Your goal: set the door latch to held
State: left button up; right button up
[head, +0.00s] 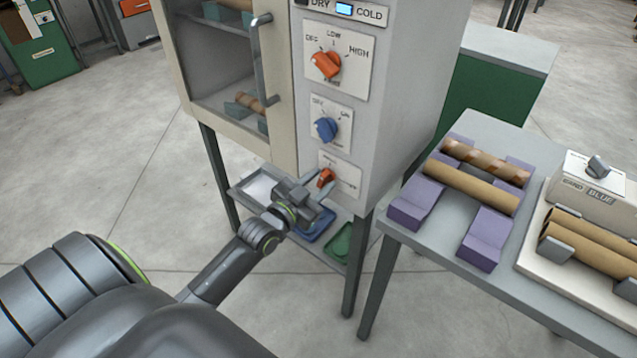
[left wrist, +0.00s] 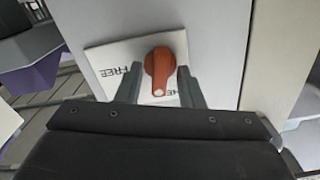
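The door latch is an orange-red knob (head: 325,178) on a white plate low on the cabinet front, below the blue knob. In the left wrist view the latch knob (left wrist: 158,72) has its narrow, white-dotted end pointing down the picture. The word FREE stands left of it; another label, starting with HE, is partly hidden near the right finger. My left gripper (head: 300,196) is at the latch. In the left wrist view its fingers (left wrist: 160,85) are apart, one on each side of the knob, with slim gaps at its narrow end. Contact cannot be told. My right gripper is not in view.
The cabinet has a glazed door (head: 220,75) with a bar handle (head: 262,60). A red knob (head: 326,65) and a blue knob (head: 326,129) sit above the latch. A shelf with trays (head: 340,243) lies below. A table (head: 420,240) with tubes on purple blocks stands right.

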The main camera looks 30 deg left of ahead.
pick_arm(q)
grip_shut()
jog(key=shift+n+p, duration=0.35)
jog(key=shift+n, duration=1.45)
jog(key=shift+o, duration=0.6)
grip_release()
jog(key=s+a, duration=0.1)
jog(key=s, duration=1.6)
jog(key=shift+s+a, duration=0.2)
jog(key=shift+s, duration=0.05)
jog(key=shift+f, duration=0.1)
